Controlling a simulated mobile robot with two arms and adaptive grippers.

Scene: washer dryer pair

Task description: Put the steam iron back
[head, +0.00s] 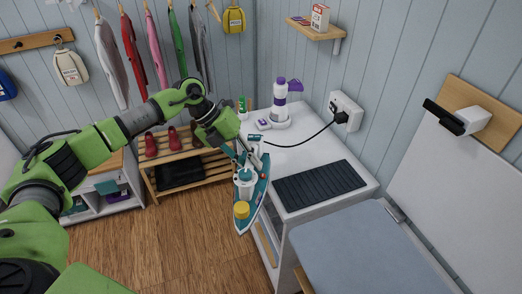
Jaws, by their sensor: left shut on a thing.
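The steam iron (257,196) is teal and white with a yellow part at its lower end. It hangs tilted in the air at the left edge of the white cabinet top (290,155). My left gripper (246,157) is shut on the iron near its upper end. The fingers partly hide the place where they grip. A dark ribbed mat (318,185) lies bare on the cabinet top, to the right of the iron. My right gripper is not in view.
A white and purple bottle (280,102) stands at the back of the cabinet top. A black cord runs from there to a wall socket (346,109). A blue-grey ironing board (365,255) is in front. A wooden rack (196,174) with red shoes stands behind the arm.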

